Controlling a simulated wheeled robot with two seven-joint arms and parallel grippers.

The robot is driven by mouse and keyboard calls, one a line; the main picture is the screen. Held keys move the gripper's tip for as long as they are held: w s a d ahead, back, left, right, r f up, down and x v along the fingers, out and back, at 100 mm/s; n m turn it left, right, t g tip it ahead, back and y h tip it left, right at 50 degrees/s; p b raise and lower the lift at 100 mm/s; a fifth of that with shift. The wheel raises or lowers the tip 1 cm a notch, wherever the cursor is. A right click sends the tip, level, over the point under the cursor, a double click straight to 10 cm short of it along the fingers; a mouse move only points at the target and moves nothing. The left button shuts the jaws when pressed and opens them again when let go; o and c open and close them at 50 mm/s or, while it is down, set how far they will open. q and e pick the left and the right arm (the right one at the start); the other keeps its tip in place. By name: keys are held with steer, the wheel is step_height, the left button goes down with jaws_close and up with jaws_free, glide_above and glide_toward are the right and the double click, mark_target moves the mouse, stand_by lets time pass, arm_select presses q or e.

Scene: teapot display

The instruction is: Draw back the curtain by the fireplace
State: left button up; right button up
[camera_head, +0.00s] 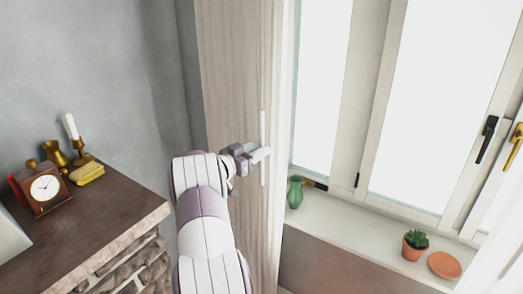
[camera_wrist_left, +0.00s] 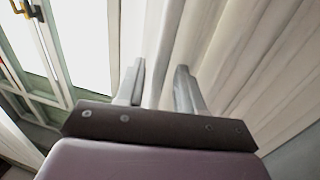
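The curtain (camera_head: 232,75) hangs as a tall beige panel with vertical folds between the grey wall and the window. A narrow pale upright strip (camera_head: 262,122) shows near its right edge. My left gripper (camera_head: 262,154) is at this edge, beside the strip. In the left wrist view, the two fingers of the left gripper (camera_wrist_left: 160,80) are apart, with pale curtain folds (camera_wrist_left: 235,50) behind and between them. I cannot tell whether they touch the cloth. My right gripper is not in view.
The stone fireplace mantel (camera_head: 115,205) at left bears a clock (camera_head: 46,188), a candle (camera_head: 70,126) and brass pieces. The windowsill (camera_head: 345,222) at right holds a green vase (camera_head: 295,193), a potted succulent (camera_head: 414,245) and a terracotta saucer (camera_head: 444,265).

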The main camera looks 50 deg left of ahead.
arm_select(q)
steer(key=s+b, duration=0.2)
steer(key=s, duration=0.8)
steer(key=shift+s+d+b, duration=0.2)
steer(key=shift+d+b, duration=0.05)
steer(key=shift+b, duration=0.15)
